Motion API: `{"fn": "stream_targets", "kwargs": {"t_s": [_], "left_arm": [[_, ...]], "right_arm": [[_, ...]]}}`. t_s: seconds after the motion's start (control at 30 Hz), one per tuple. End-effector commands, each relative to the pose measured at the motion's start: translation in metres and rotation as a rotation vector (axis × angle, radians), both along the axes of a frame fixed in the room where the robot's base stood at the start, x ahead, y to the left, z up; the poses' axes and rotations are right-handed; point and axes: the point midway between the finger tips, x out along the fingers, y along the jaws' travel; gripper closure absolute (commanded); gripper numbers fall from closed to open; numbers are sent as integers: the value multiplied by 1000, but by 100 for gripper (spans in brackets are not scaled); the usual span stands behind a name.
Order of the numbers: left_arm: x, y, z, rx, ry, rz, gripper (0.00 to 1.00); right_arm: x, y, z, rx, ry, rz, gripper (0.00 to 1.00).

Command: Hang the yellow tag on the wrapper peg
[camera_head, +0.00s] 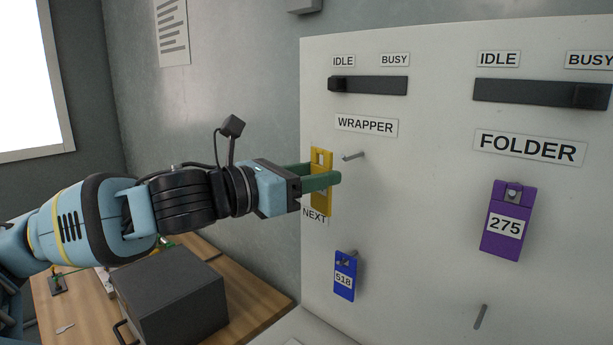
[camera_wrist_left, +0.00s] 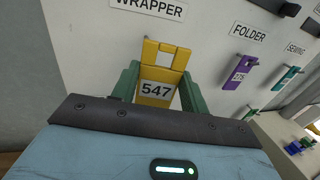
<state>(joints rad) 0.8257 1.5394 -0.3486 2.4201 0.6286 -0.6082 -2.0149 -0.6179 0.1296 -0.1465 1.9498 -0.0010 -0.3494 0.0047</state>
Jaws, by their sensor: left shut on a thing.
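The yellow tag (camera_head: 321,159) is upright between the green fingers of my left gripper (camera_head: 325,180), which is shut on it. In the left wrist view the yellow tag (camera_wrist_left: 157,91) shows the number 547, with the left gripper's fingers (camera_wrist_left: 160,88) on both sides. The wrapper peg (camera_head: 353,156) sticks out of the white board under the WRAPPER label (camera_head: 366,125). In the head view the peg is bare and just right of the tag's top, with a gap between them. My right gripper is in neither view.
A blue tag 518 (camera_head: 345,276) hangs on a peg below. A purple tag 275 (camera_head: 507,221) hangs under the FOLDER label (camera_head: 529,147). A bare peg (camera_head: 481,316) is at lower right. A dark box (camera_head: 168,292) stands on the wooden table (camera_head: 256,296).

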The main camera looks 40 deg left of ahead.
Motion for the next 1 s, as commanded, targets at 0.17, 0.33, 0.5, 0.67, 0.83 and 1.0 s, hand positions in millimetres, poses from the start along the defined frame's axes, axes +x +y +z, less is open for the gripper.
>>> {"fn": "stream_targets", "kwargs": {"t_s": [0.17,0.33,0.5,0.67,0.83,1.0], "left_arm": [[9,-2,-1,-2,2,-5,77],[18,-2,-2,-2,2,-3,77],[26,-3,-3,-2,2,-4,77],[35,-4,-3,0,2,-4,77],[43,-5,-4,-1,3,-4,77],[52,-6,-4,0,2,-4,77]], "right_arm": [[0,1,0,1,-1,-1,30],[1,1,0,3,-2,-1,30],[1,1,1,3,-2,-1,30],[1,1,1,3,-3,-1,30],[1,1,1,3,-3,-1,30],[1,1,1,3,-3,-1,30]]}}
